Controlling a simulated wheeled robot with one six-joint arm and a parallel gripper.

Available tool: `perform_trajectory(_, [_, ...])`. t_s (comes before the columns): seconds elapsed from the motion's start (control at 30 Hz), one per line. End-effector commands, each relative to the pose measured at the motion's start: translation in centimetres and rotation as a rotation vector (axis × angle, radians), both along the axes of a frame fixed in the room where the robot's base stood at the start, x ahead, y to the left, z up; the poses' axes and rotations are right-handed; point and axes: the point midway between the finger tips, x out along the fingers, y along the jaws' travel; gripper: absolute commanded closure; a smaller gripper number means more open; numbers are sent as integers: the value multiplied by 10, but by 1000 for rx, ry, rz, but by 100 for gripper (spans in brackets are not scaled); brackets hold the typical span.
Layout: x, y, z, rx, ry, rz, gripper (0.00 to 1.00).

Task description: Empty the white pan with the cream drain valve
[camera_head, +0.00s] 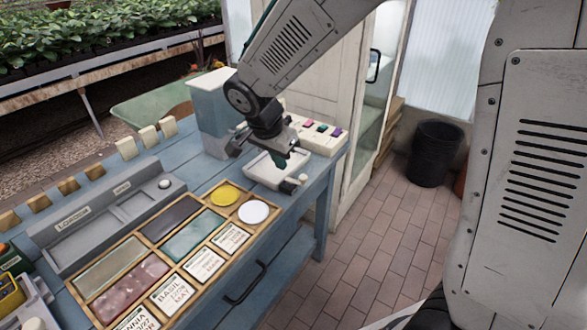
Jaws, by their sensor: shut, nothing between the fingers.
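The white pan (264,176) is a shallow tray near the right end of the blue table. Its inside is partly covered by my gripper, and I cannot tell how much is in it. A small cream knob, which looks like the drain valve (303,179), sits at the pan's right front corner by the table edge. My gripper (284,162) is shut and empty, pointing down over the pan's right part. It is up and left of the valve and seems apart from it; contact with the pan is unclear.
A cream box (328,139) with coloured buttons stands behind the pan. A tall pale-blue container (211,118) stands at its back left. A wooden tray (148,261) of labelled cards and coloured panels lies in front. A black bin (433,154) stands on the brick floor (381,238), which has free room.

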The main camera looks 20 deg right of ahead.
Motion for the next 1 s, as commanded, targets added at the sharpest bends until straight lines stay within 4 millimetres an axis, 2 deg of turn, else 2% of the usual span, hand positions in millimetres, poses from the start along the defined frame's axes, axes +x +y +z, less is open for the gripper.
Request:
perform_trajectory(0.5, [16, -25, -94, -1, 5, 2, 100])
perform_trajectory(0.73, [34, -50, -96, 0, 2, 2, 100])
perform_trajectory(1.0, [38, -55, -96, -1, 1, 5, 100])
